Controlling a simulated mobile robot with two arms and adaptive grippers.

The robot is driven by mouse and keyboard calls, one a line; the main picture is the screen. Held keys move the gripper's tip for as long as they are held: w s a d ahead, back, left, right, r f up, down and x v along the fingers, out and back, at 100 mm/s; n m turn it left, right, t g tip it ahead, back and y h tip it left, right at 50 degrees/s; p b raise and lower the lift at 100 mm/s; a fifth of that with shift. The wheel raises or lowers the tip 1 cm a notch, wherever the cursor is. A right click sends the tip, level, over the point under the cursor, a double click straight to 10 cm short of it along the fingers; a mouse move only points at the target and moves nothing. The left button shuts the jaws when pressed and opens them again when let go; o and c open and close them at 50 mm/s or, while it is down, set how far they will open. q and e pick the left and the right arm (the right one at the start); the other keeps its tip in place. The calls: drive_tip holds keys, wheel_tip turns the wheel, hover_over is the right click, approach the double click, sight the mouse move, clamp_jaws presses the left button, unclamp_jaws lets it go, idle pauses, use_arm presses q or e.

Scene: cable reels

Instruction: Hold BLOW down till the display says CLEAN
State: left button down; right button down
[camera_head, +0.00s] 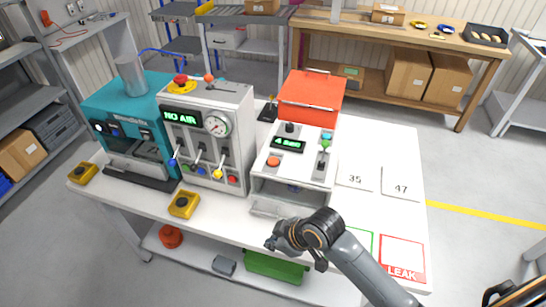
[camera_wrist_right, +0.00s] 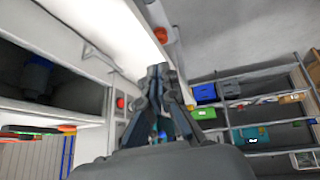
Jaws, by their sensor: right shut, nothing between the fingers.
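The grey panel box (camera_head: 205,135) on the white table has a lit display (camera_head: 183,116) reading NO AIR, a round gauge (camera_head: 217,124) and several levers with coloured knobs. To its right, a white unit (camera_head: 300,165) has a small display (camera_head: 286,145) whose green text is hard to read, an orange button (camera_head: 273,161) and a green-topped lever (camera_head: 325,146). No BLOW label is legible. My right gripper (camera_head: 272,243) is shut and empty, in front of the white unit near the table's front edge. Its fingers (camera_wrist_right: 158,72) show in the right wrist view. My left gripper is not in view.
A teal machine (camera_head: 125,115) stands left of the panel box. Yellow button boxes (camera_head: 184,204) sit along the front edge. An orange box (camera_head: 312,95) is behind the white unit. Cards, one a red LEAK card (camera_head: 403,258), lie on the right of the table.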

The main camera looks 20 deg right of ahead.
drive_tip(key=w+r+n, duration=0.3)
drive_tip(key=w, duration=0.4)
wheel_tip(320, 180, up, 12)
drive_tip(key=n+t+y, duration=0.1)
drive_tip(key=n+t, duration=0.1)
drive_tip(key=n, duration=0.2)
hover_over(275, 161)
drive_tip(key=shift+s+r, duration=0.1)
wheel_tip(275, 161, down, 8)
drive_tip(key=b, duration=0.6)
drive_tip(key=shift+r, duration=0.1)
drive_tip(key=shift+f, duration=0.55)
drive_tip(key=shift+f+b, duration=0.1)
drive_tip(key=shift+b, duration=0.25)
drive_tip(key=shift+f, duration=0.3)
